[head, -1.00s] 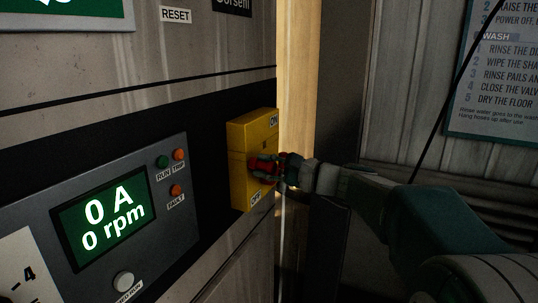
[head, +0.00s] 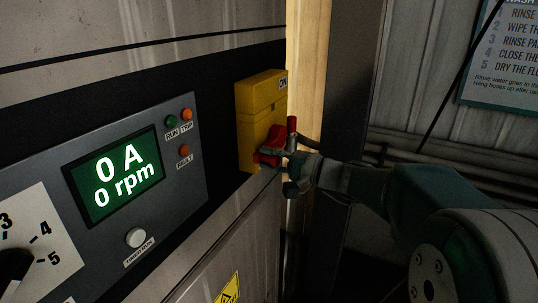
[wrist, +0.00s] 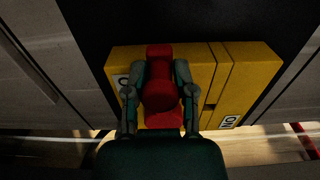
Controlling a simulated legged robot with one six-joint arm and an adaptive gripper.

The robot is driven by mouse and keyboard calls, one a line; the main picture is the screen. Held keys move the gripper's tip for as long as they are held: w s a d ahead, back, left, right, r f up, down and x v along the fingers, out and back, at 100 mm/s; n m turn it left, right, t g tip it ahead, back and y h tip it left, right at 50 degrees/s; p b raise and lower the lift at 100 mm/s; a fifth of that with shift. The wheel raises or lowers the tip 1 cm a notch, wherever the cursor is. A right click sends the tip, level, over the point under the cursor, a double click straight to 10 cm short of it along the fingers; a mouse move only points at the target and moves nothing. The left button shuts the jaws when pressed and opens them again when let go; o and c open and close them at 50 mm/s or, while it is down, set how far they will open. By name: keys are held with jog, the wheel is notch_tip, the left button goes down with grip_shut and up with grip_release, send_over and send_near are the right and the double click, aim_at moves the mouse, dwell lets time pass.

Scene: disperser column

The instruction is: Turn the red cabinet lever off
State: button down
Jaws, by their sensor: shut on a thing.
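The yellow switch box (head: 262,100) is on the cabinet's front near its right edge. Its red lever (head: 269,157) is at the lower part of the box, with a red end (head: 292,124) sticking out to the right. My gripper (head: 285,156) is shut on the lever. In the wrist view the two fingers (wrist: 158,88) lie on either side of the red lever (wrist: 160,95). There the lever is near the left end of the yellow box (wrist: 243,80), beside a partly hidden label. The ON label (wrist: 229,122) is at the other end. The OFF label is hidden in the head view.
The cabinet panel has a green display (head: 113,174) reading 0 A and 0 rpm, small lamps (head: 171,124), a button (head: 135,237) and a dial (head: 18,264). A bright post (head: 305,60) stands behind the box. A wash sign (head: 510,60) hangs at the right.

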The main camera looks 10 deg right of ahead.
jog(key=shift+f, duration=0.25)
jog(key=shift+c, duration=2.3)
grip_release()
jog(key=shift+a, duration=0.1)
jog(key=shift+r, duration=0.1)
jog(key=shift+s+d, duration=0.25)
jog(key=shift+d, duration=0.15)
jog(key=v, duration=1.1)
